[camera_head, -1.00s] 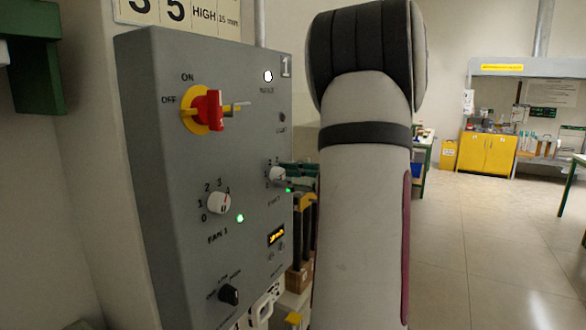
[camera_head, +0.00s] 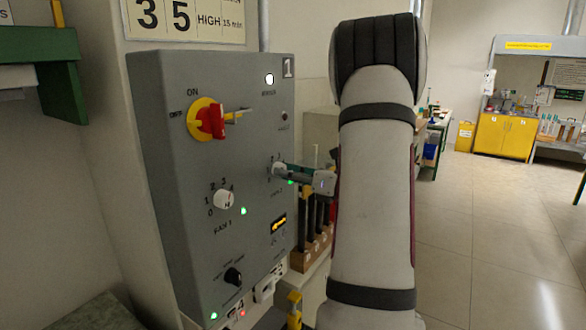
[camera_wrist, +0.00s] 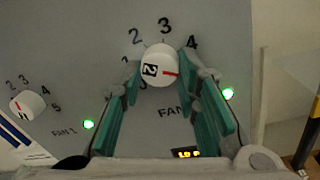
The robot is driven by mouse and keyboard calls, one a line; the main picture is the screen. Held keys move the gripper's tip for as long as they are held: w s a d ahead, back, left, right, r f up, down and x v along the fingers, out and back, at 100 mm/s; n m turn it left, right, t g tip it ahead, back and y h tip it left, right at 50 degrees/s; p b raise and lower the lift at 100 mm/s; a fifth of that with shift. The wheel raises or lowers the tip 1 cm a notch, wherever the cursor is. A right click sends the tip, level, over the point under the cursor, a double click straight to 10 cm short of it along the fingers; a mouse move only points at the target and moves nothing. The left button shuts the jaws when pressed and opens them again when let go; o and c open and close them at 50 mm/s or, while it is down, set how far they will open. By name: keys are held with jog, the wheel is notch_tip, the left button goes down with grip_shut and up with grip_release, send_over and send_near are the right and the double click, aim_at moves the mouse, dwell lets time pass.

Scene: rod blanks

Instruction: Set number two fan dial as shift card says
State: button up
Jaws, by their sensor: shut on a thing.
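The white fan 2 dial (camera_wrist: 158,64) sits on the grey panel in the middle of the wrist view. Its cap bears a 2 turned sideways, and its red mark points right, below the printed 4. My gripper (camera_wrist: 163,74) has its green fingers on either side of the dial, shut on it. In the head view the gripper (camera_head: 292,171) reaches the fan 2 dial (camera_head: 278,169) from the right, partly covering it. A sign (camera_head: 186,17) above the panel shows 3, 5, HIGH and 15 min; its top is cut off.
The grey panel (camera_head: 165,130) also carries a red and yellow switch (camera_head: 210,119), the fan 1 dial (camera_head: 224,199) and a black knob (camera_head: 233,276). Open floor (camera_head: 475,230) lies to the right.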

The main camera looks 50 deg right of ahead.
jog(key=shift+f+m+p, duration=0.1)
jog(key=shift+m+p, duration=0.2)
jog(key=shift+m, duration=0.3)
jog(key=o, duration=1.2)
jog(key=s, duration=0.4)
jog(key=s+d, duration=0.1)
jog(key=s, duration=0.7)
jog(key=shift+d+f, duration=0.1)
jog(key=shift+d, duration=0.2)
